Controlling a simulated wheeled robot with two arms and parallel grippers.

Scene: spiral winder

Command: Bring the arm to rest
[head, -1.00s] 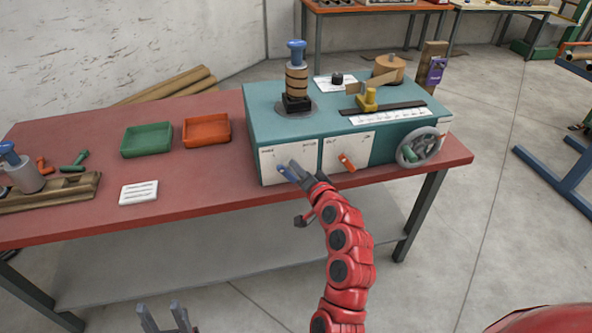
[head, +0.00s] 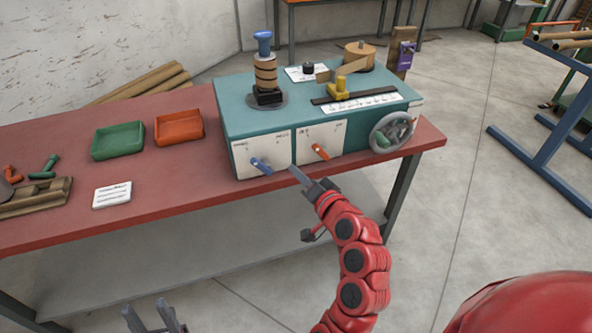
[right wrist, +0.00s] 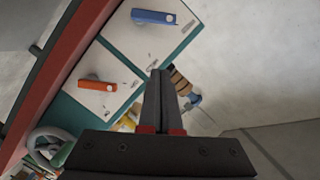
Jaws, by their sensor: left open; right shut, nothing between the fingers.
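The right arm is red, and its gripper (head: 300,176) is just in front of the teal winder's (head: 215,110) front face, below and between two levers. Its fingers are closed together and empty, as the right wrist view (right wrist: 160,98) also shows. The blue lever (head: 262,166) on the left white panel stands free of the fingers; it also shows in the right wrist view (right wrist: 153,17). The orange lever (head: 320,151) is on the right panel. My left gripper (head: 152,312) is open and empty at the bottom edge, low in front of the table.
The winder stands on a red table (head: 150,195). A handwheel (head: 392,131) is on its right end. Green (head: 118,141) and orange (head: 179,128) trays and a white card (head: 112,195) lie to the left. Floor in front of the table is open.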

